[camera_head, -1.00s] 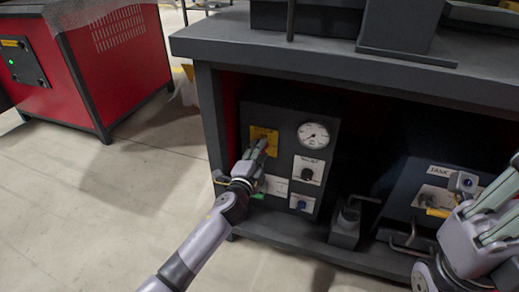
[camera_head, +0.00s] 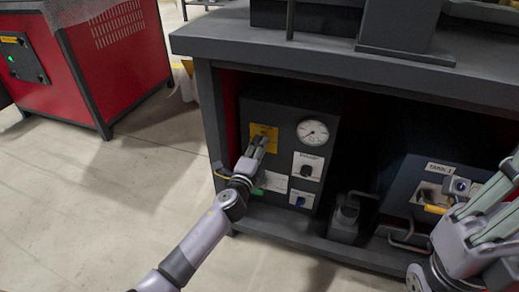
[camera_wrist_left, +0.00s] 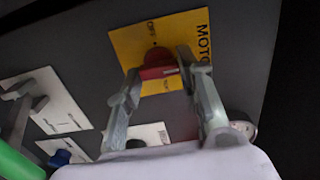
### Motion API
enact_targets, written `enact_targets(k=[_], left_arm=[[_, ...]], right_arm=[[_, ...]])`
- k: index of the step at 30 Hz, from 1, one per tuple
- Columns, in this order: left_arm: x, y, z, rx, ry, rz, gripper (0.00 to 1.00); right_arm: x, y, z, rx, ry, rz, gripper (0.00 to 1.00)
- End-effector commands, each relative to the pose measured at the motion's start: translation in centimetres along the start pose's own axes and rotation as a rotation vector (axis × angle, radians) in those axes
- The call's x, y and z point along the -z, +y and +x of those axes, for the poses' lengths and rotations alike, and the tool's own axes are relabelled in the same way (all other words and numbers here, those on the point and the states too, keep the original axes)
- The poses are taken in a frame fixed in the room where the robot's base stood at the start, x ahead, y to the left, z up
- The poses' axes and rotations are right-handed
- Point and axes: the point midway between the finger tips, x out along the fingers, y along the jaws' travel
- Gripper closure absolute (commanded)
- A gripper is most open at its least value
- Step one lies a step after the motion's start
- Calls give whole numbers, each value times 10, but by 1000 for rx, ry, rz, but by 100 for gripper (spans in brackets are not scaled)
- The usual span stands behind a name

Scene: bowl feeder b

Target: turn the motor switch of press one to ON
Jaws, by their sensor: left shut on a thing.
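The motor switch is a red knob (camera_wrist_left: 158,64) on a yellow plate (camera_wrist_left: 123,48) that reads "MOTO..." and "OFF" in the left wrist view. The yellow plate (camera_head: 264,131) also shows at the upper left of the dark control panel in the head view. My left gripper (camera_head: 255,150) reaches in from the left, at the plate. In the wrist view its fingers (camera_wrist_left: 160,78) are on both sides of the red knob, shut on it. Which mark the knob points to is hard to read. My right gripper (camera_head: 500,205) is at the right edge, partly cut off, away from the switch.
Beside the plate are a round gauge (camera_head: 313,132), a black knob (camera_head: 307,170) and a blue knob (camera_head: 300,201). A tank panel (camera_head: 420,180) stands to the right, near my right gripper. The bench top (camera_head: 300,55) overhangs. A red machine (camera_head: 110,60) stands at left, with clear floor between.

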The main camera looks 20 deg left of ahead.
Motion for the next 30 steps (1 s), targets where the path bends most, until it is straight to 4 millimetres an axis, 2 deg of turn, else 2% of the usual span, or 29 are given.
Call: enact_targets(k=[2, 3, 11, 23, 26, 30], left_arm=[[2, 0, 0, 0, 5, -1, 94], [2, 0, 0, 0, 5, -1, 64], [1, 0, 0, 0, 2, -2, 46], [0, 1, -5, 0, 1, -1, 45], [0, 1, -16, -1, 0, 0, 45], [1, 2, -43, -3, 2, -1, 45]], right_arm=[[0, 0, 0, 0, -1, 0, 100], [0, 0, 0, 0, -1, 0, 100], [0, 0, 0, 0, -1, 0, 100], [1, 1, 0, -1, 2, -2, 100], [1, 0, 0, -1, 3, -1, 100], [1, 0, 0, 0, 3, -1, 100]])
